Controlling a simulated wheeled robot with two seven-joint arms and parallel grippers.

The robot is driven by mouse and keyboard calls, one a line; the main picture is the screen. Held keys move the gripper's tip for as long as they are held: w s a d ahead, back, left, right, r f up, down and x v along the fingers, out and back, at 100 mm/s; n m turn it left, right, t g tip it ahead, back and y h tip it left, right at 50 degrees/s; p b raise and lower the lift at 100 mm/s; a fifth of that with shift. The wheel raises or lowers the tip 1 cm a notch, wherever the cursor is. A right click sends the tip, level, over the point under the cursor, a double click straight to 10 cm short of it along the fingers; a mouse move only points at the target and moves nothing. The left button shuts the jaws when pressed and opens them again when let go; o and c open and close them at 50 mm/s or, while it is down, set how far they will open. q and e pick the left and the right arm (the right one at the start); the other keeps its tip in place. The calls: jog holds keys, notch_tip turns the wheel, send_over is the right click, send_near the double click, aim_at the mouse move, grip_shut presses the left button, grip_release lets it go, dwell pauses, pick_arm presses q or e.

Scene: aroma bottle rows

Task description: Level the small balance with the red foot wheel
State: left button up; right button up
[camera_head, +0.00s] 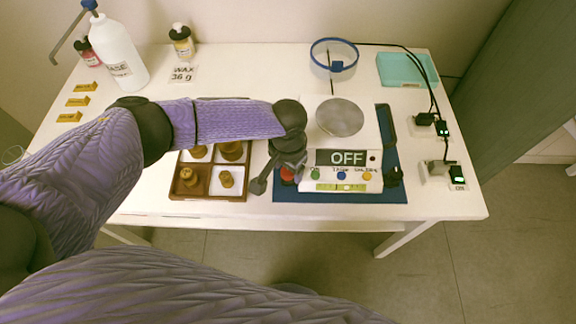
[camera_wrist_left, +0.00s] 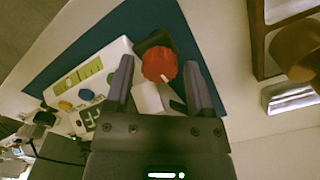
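The small white balance (camera_head: 372,165) stands on a blue mat (camera_head: 390,197), with a round grey pan (camera_head: 340,117) and a display reading OFF. A yellow-green level strip (camera_head: 341,187) is on its front, and it also shows in the left wrist view (camera_wrist_left: 78,78). The red foot wheel (camera_wrist_left: 160,64) is at the balance's front left corner, partly hidden by my gripper in the head view (camera_head: 287,174). My left gripper (camera_head: 271,176) is open over it. In the left wrist view the wheel lies between the two spread fingers (camera_wrist_left: 158,75), with gaps on both sides. My right gripper is out of view.
A wooden tray (camera_head: 209,194) with brass weights stands close left of my gripper. A blue-rimmed glass dish (camera_head: 334,58), a teal tray (camera_head: 404,70), cables and plugs (camera_head: 437,128) lie behind and right. Bottles (camera_head: 118,50) stand back left. The table's front edge is near.

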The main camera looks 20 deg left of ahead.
pick_arm(q)
grip_shut()
jog(key=shift+m+p, duration=0.55)
jog(key=shift+m, duration=0.65)
jog(key=m, duration=0.2)
jog(key=shift+m+p, duration=0.3)
jog(key=shift+p, duration=0.05)
jog(key=m, duration=0.3)
jog(key=shift+m, duration=0.3)
jog(key=shift+m+p, duration=0.4)
jog(key=shift+m, duration=1.1)
